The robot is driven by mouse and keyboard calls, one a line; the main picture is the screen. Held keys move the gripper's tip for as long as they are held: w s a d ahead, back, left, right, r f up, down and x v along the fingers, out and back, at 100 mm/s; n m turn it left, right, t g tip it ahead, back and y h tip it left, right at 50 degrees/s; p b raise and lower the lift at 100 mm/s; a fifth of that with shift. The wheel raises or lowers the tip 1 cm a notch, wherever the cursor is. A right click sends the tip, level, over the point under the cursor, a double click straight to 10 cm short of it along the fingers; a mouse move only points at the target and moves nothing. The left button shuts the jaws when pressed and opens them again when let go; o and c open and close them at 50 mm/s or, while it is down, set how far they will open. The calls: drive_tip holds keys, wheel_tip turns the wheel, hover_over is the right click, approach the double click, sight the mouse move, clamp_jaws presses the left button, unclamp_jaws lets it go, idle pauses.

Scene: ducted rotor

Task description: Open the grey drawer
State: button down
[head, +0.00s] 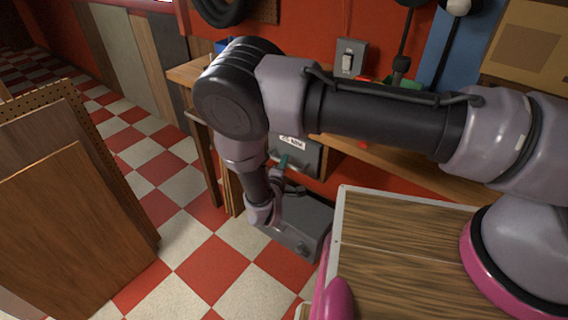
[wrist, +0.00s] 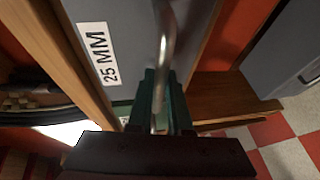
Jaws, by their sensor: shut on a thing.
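The grey drawer (head: 307,158) is under the wooden bench in the head view, partly hidden behind my arm. Its front (wrist: 112,15) fills the upper middle of the wrist view and carries a white "25 MM" label (wrist: 98,54). A bent metal handle (wrist: 167,40) stands out from that front. My gripper (wrist: 159,100) has green fingers on either side of the handle bar and is shut on it. In the head view my gripper (head: 283,162) shows as a small teal tip by the drawer front. I cannot tell whether the drawer stands out from the bench.
A grey box-like unit (head: 303,228) is low beside my wrist. Wooden boards (head: 75,230) lean at the left. Checkered floor (head: 180,235) between them is clear.

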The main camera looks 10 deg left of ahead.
idle(0.4)
drive_tip(key=s+a, duration=0.3)
drive_tip(key=s, duration=0.5)
drive_tip(key=s+a, duration=0.4)
drive_tip(key=s, duration=0.5)
drive_tip(key=shift+s, duration=0.3)
drive_tip(key=shift+a, duration=0.1)
drive_tip(key=c, duration=0.8)
unclamp_jaws()
drive_tip(key=shift+c, duration=0.2)
drive_tip(key=s+r, duration=0.2)
drive_tip(key=s, duration=0.8)
drive_tip(key=shift+s, duration=0.3)
